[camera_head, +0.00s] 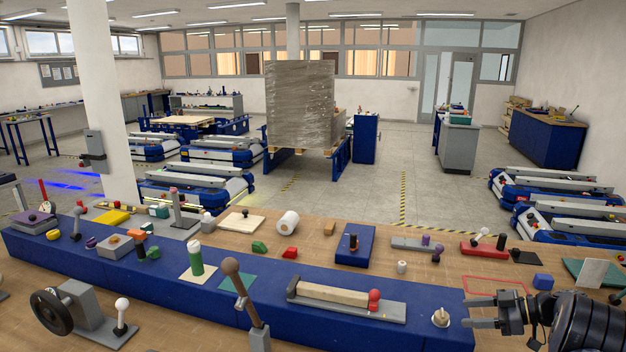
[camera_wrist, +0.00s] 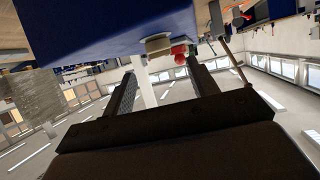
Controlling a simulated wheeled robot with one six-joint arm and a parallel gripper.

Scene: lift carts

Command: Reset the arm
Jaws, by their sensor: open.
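My gripper (camera_head: 480,312) is at the lower right of the head view, over the front of the workbench. Its two fingers point left and stand apart, with nothing between them. A small white round piece with a tan tip (camera_head: 440,318) is just left of the fingertips, apart from them as far as I can tell. In the wrist view my gripper (camera_wrist: 158,80) shows two dark fingers spread wide. That view is turned over, with the bench's blue side (camera_wrist: 100,25) at the top and a red knob (camera_wrist: 179,50) beyond the fingers.
The wooden bench top (camera_head: 400,335) carries a long blue raised block (camera_head: 150,270) with many small items. A grey fixture with a wooden bar (camera_head: 335,295) and a lever (camera_head: 240,290) stand left of my gripper. Blue lift carts (camera_head: 565,225) stand on the floor behind.

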